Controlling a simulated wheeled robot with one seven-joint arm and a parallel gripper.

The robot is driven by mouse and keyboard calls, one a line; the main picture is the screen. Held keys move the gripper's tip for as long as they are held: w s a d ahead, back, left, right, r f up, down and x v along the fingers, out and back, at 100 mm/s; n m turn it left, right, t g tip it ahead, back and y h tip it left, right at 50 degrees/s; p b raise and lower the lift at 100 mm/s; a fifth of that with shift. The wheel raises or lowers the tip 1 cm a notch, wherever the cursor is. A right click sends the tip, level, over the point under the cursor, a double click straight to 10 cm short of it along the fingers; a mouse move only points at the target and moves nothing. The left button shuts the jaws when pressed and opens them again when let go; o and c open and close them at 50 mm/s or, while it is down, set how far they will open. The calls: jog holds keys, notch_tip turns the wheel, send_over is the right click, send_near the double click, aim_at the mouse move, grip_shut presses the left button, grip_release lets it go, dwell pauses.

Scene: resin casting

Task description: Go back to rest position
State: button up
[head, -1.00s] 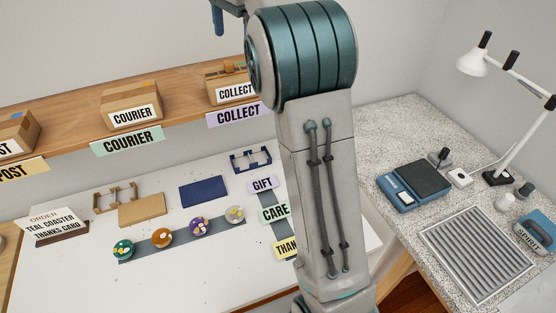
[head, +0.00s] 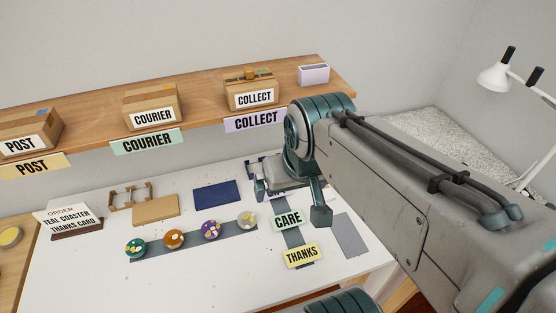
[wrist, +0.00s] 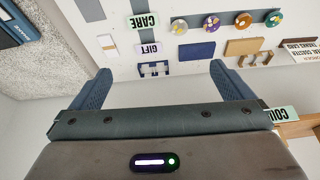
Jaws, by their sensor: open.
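My gripper (head: 288,197) is over the right part of the white table (head: 90,270), below the shelf's right end. It hides part of the GIFT card and of the blue frame behind it. In the wrist view my gripper (wrist: 160,78) has its two blue fingers wide apart with nothing between them. My arm reaches in from the right side of the head view.
The shelf (head: 200,105) carries POST, COURIER and COLLECT boxes. Several coasters (head: 173,238) lie on a grey strip. CARE (head: 288,220) and THANKS (head: 302,255) cards lie near my gripper. A white lamp (head: 494,77) stands right, over the speckled counter (head: 425,125).

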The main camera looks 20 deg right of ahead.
jog(key=shift+s+f, duration=0.4)
jog(key=shift+f, duration=0.15)
notch_tip(320, 180, down, 4)
jog(key=b, duration=0.3)
jog(key=shift+w+r, duration=0.1)
jog(key=shift+r, duration=0.05)
dwell(0.4)
